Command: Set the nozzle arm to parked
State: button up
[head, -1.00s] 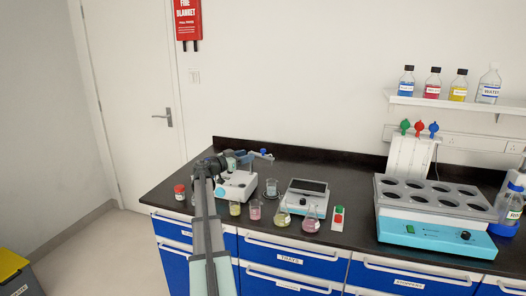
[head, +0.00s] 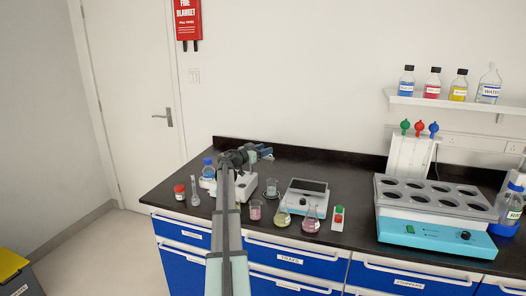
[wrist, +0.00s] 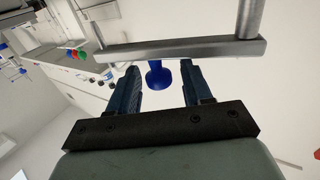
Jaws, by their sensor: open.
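No nozzle arm can be made out for certain. My gripper (head: 264,152) is above the back of the bench in the head view, near the white device (head: 246,186) that my arm partly covers. In the wrist view my gripper (wrist: 161,75) is open, its two dark fingers apart. A blue flared piece (wrist: 158,76) shows between the fingers, with a gap on each side; its depth is unclear. A grey metal bar (wrist: 185,49) with two uprights crosses in front of the fingertips; I cannot tell what it belongs to.
A blue-capped bottle (head: 208,169), measuring cylinder (head: 195,193) and red-capped jar (head: 179,192) stand left of my arm. Bare bench lies behind the balance.

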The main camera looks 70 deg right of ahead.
grip_shut()
dwell(0.3)
jog(key=shift+w+a+g, duration=0.1)
jog(key=shift+g, duration=0.2)
jog(key=shift+w+a+m+g+y, duration=0.7)
jog(key=shift+m+g+y, duration=0.65)
jog(key=shift+m+y, duration=0.6)
jog(key=shift+w+a+m+g+y, duration=0.65)
jog(key=shift+m+g+y, duration=0.8)
jog(key=shift+y, duration=0.95)
jog(key=shift+w+a+m+g+y, duration=0.65)
jog(key=shift+m+g+y, duration=0.65)
jog(key=shift+m+y, duration=0.7)
jog(key=shift+s+a+y, duration=0.1)
jog(key=shift+a+y, duration=0.05)
jog(key=shift+y, duration=0.2)
grip_release()
